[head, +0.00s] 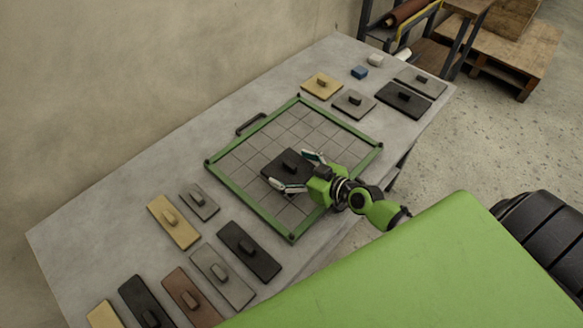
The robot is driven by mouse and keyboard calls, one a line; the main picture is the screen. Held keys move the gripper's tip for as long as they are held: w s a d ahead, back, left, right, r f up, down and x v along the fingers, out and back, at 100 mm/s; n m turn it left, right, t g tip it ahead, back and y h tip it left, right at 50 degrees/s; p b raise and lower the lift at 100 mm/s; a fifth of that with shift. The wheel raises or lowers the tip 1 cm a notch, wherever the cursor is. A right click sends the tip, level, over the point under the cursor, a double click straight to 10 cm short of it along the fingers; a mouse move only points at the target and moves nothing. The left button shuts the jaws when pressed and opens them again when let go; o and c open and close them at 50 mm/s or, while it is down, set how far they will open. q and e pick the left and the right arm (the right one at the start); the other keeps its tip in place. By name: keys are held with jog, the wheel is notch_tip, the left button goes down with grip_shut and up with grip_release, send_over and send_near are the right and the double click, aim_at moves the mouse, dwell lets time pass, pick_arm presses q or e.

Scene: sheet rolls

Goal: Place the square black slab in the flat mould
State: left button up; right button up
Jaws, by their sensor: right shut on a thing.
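The flat mould (222,196) is a green-framed square tray with a grey gridded floor, lying in the middle of the table. The square black slab (278,158) has a small block knob on top. It is over the middle of the mould's floor; I cannot tell whether it touches the floor. The fingers and wrist hide part of the slab's right side. My left gripper is not in view.
Several knobbed slabs lie on the grey table (110,225) at front left, including a long black slab (248,251). Another dark slab (410,107), a grey slab (366,112), a yellow slab (312,87) and a blue block (359,72) lie at the far end.

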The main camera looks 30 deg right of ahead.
jog(key=shift+s+f+b, duration=0.25)
jog(key=shift+f+b, duration=0.2)
jog(key=o, duration=1)
jog(key=shift+s+a+f, duration=0.1)
jog(key=shift+o, duration=1.3)
jog(key=shift+s+a+f, duration=0.1)
jog(key=shift+f, duration=0.05)
jog(key=shift+r+p, duration=0.45)
jog(key=shift+p, duration=0.15)
jog(key=shift+s+d, duration=0.15)
jog(key=shift+d, duration=0.05)
jog(key=v, duration=0.3)
jog(key=b+v, duration=0.1)
jog(key=v, duration=0.5)
jog(key=shift+d+r+b, duration=0.2)
jog(key=shift+r+b, duration=0.1)
jog(key=shift+r, duration=0.1)
jog(key=shift+v, duration=0.95)
jog(key=shift+r, duration=0.2)
